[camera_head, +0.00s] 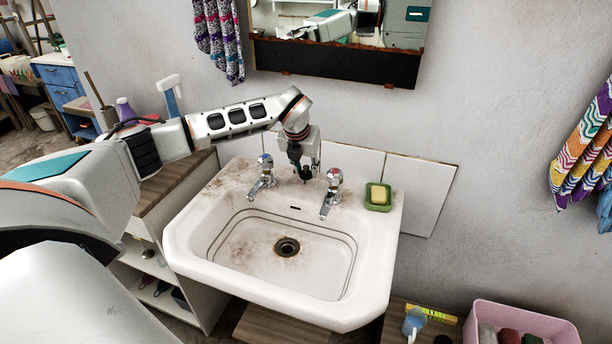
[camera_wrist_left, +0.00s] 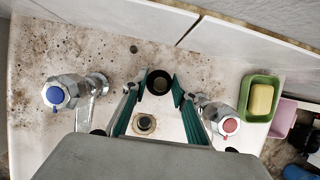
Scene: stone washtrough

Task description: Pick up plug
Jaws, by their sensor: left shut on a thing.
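The dark round plug (camera_wrist_left: 158,83) is between the fingertips of my left gripper (camera_head: 305,177) in the left wrist view. The gripper points down at the back ledge of the white washbasin (camera_head: 185,240), between the two taps, and is shut on the plug. In the head view the plug is too small and dark to make out clearly. I cannot tell whether it still touches the ledge. The drain hole (camera_head: 286,246) in the basin is open. My right gripper is not in view.
The blue-topped tap (camera_head: 264,170) stands left of my gripper, the red-topped tap (camera_head: 333,187) right of it, both close. A green soap dish (camera_head: 378,197) sits on the right ledge. White tiles (camera_head: 418,185) and a mirror (camera_head: 330,62) are behind. The bowl is empty.

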